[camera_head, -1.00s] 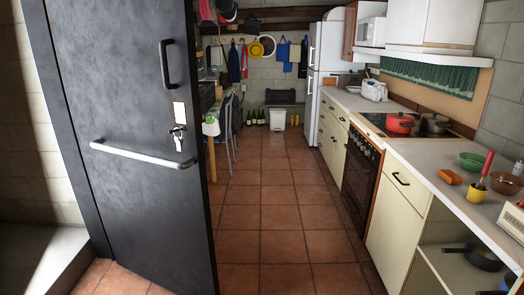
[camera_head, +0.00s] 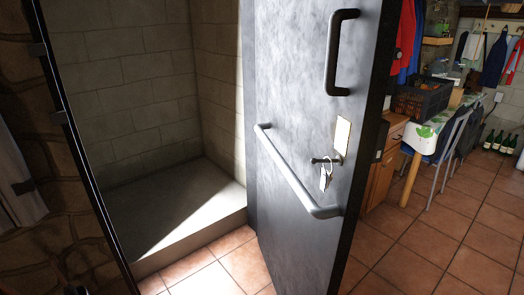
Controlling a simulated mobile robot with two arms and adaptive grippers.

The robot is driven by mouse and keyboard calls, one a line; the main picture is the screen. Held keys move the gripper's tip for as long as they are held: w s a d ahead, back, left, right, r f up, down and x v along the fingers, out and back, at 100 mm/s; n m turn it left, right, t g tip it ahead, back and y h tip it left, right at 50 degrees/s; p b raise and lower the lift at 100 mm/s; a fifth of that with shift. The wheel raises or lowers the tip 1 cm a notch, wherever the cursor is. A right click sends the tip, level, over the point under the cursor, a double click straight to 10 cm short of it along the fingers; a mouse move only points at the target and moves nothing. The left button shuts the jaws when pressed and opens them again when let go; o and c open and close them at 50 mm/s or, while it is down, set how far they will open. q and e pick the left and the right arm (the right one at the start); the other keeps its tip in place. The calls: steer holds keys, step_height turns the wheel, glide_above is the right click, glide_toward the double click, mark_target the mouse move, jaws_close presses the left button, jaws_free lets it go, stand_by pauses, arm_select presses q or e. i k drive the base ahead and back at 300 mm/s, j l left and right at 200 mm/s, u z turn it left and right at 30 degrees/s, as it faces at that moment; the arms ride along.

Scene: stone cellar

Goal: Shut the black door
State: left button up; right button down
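The black door (camera_head: 290,130) stands open in the middle of the head view. Its hinge side appears to be at its left edge, and its free edge is at the right. It has a black pull handle (camera_head: 338,52) near the top and a long metal bar (camera_head: 287,168) across it. A key ring (camera_head: 326,178) hangs from the lock beside a pale plate (camera_head: 342,133). A dark door frame post (camera_head: 75,140) with small metal fittings runs down the left. Neither gripper can be made out; a small dark shape at the bottom left edge is unclear.
Behind the opening is a block-walled recess with a raised stone step (camera_head: 170,205). At right stand a table (camera_head: 430,130), a chair (camera_head: 448,150), a black crate (camera_head: 422,97) and several bottles (camera_head: 497,140). Tiled floor (camera_head: 430,240) is clear at lower right.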

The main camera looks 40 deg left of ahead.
mark_target(323, 68)
steer(key=i+l+u, duration=0.2)
steer(key=u, duration=0.2)
steer(key=i+l+u, duration=0.55)
steer(key=l+u, duration=0.2)
steer(key=i+l+u, duration=0.15)
steer(key=l+u, duration=0.2)
steer(key=i+l+u, duration=0.1)
steer(key=l+u, duration=0.3)
steer(key=l, duration=0.1)
